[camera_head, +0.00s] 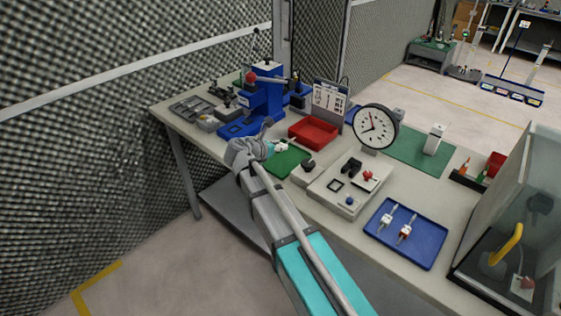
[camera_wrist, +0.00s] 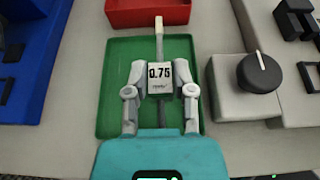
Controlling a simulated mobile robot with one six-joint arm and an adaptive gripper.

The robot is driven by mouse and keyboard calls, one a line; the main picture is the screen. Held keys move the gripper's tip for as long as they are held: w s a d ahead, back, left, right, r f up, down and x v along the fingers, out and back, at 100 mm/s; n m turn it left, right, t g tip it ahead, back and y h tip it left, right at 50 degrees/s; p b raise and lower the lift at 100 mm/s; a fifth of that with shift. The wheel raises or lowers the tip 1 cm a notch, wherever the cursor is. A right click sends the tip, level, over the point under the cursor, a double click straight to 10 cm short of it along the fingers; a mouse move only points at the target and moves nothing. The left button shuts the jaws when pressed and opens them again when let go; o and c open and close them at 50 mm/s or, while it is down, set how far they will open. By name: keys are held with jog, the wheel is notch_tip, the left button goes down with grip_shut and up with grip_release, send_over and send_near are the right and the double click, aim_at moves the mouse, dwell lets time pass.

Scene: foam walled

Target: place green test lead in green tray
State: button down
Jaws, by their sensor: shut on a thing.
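My gripper (camera_wrist: 160,72) is shut on a test lead (camera_wrist: 159,84), with one finger on each side of it. The green tray (camera_wrist: 117,72) lies beneath the gripper and lead in the wrist view. I cannot tell whether the lead touches the tray floor. In the head view my gripper (camera_head: 273,146) is at the left end of the green tray (camera_head: 291,161), and the lead is mostly hidden.
A red tray (camera_head: 314,131) lies just behind the green tray. A blue device (camera_head: 262,97) stands to its left and a grey unit with a black knob (camera_wrist: 259,76) to its right. A blue tray (camera_head: 424,246) holds two other leads. A dial gauge (camera_head: 375,126) stands behind.

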aim_at(279, 161)
jog(key=shift+w+f+b, duration=0.95)
jog(key=shift+w+f, duration=0.1)
jog(key=shift+f, duration=0.25)
jog(key=shift+w+a+f+b, duration=0.1)
jog(key=shift+w+f+b, duration=0.45)
jog(key=shift+f+b, duration=0.2)
jog(key=shift+s+f+b, duration=0.1)
jog(key=shift+f+b, duration=1.15)
jog(key=shift+f, duration=0.05)
jog(key=shift+f, duration=0.15)
jog(key=shift+c, duration=2.3)
grip_release()
jog(key=shift+r, duration=0.25)
